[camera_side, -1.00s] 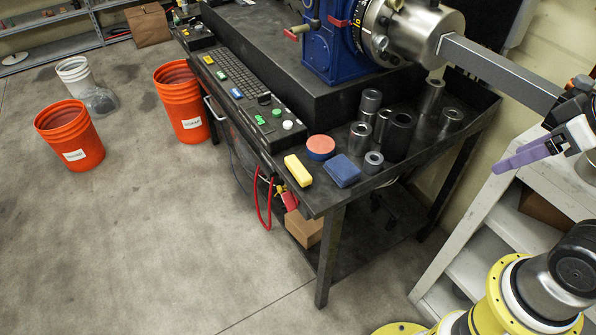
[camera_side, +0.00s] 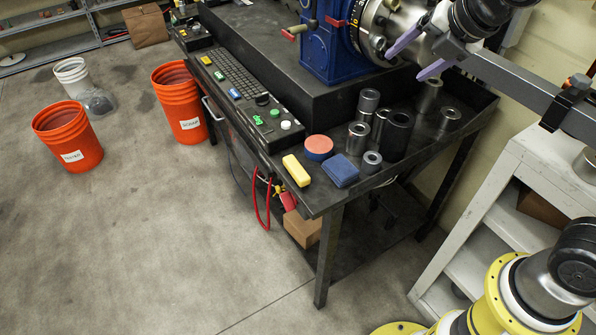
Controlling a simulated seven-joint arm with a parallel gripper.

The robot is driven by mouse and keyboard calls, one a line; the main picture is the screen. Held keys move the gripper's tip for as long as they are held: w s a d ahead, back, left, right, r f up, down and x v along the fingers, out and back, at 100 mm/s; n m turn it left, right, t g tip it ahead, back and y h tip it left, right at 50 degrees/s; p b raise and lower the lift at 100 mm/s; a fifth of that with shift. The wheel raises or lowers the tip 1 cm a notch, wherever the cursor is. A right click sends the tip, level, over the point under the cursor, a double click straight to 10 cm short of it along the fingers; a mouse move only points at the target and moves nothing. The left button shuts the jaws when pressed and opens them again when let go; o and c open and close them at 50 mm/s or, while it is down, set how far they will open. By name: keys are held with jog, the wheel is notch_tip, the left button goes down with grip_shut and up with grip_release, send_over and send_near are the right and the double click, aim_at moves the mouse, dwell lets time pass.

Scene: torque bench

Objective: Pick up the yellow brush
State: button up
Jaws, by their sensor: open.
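The yellow brush (camera_side: 297,171) is a small yellow block lying on the black bench top (camera_side: 318,203), near its front left edge. My gripper (camera_side: 407,62) has two purple fingers, spread apart and empty. It is above the bench's back part, in front of the metal chuck of the blue machine, up and to the right of the yellow brush and well apart from it.
A red-and-blue round piece (camera_side: 319,147) and a blue block (camera_side: 340,170) lie close right of the brush. Several metal sockets (camera_side: 397,135) stand behind them. A control panel with keyboard (camera_side: 235,82) lies to the left. The blue machine (camera_side: 328,40) stands at the back.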

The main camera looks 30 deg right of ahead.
jog(key=w+a+f+n, duration=0.5)
jog(key=w+n, duration=0.1)
jog(key=w, duration=0.1)
jog(key=n+g, duration=0.3)
jog(key=n, duration=0.1)
send_over(298, 169)
jog(key=s, duration=0.2)
jog(key=f, duration=2.2)
jog(key=shift+w+f, duration=0.2)
jog(key=shift+f, duration=0.15)
jog(key=shift+s+x, duration=0.2)
jog(key=shift+x, duration=2.75)
jog(key=shift+a+f, duration=0.15)
jog(key=shift+f, duration=0.2)
jog(key=shift+c, duration=0.3)
grip_shut()
